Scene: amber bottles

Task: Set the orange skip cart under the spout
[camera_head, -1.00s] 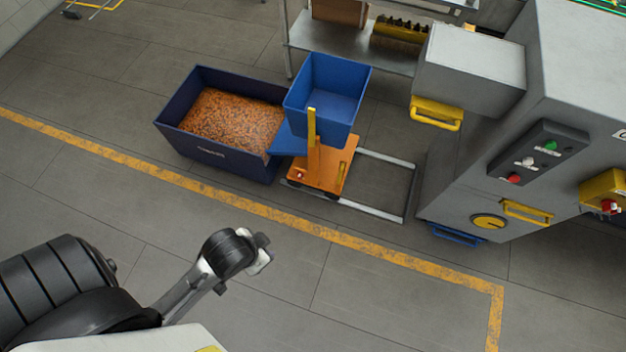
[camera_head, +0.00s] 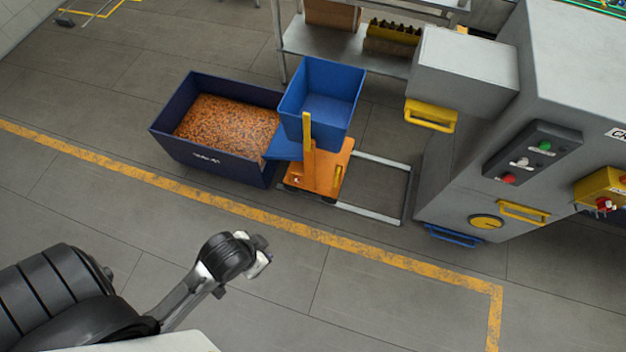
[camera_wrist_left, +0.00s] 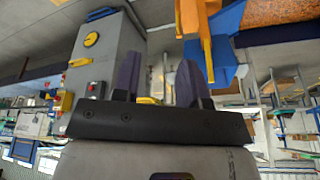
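The orange skip cart (camera_head: 322,172), with an orange base, a yellow upright handle and a blue skip (camera_head: 322,92) on top, stands on the floor at the left end of a grey floor frame (camera_head: 375,212). It also shows at the top of the left wrist view (camera_wrist_left: 206,32). The grey machine's box-shaped outlet (camera_head: 462,68) with a yellow lip (camera_head: 430,115), apparently the spout, is to the right of the cart. My left gripper (camera_head: 262,254) is empty, well short of the cart. Its two fingers (camera_wrist_left: 158,80) are apart in the left wrist view. My right gripper is out of view.
A dark blue bin (camera_head: 205,155) full of orange-brown pieces stands close against the cart's left side. A metal shelf (camera_head: 345,52) is behind. The machine (camera_head: 575,110) has a control panel (camera_head: 530,152). The floor in front, around the yellow line (camera_head: 250,211), is clear.

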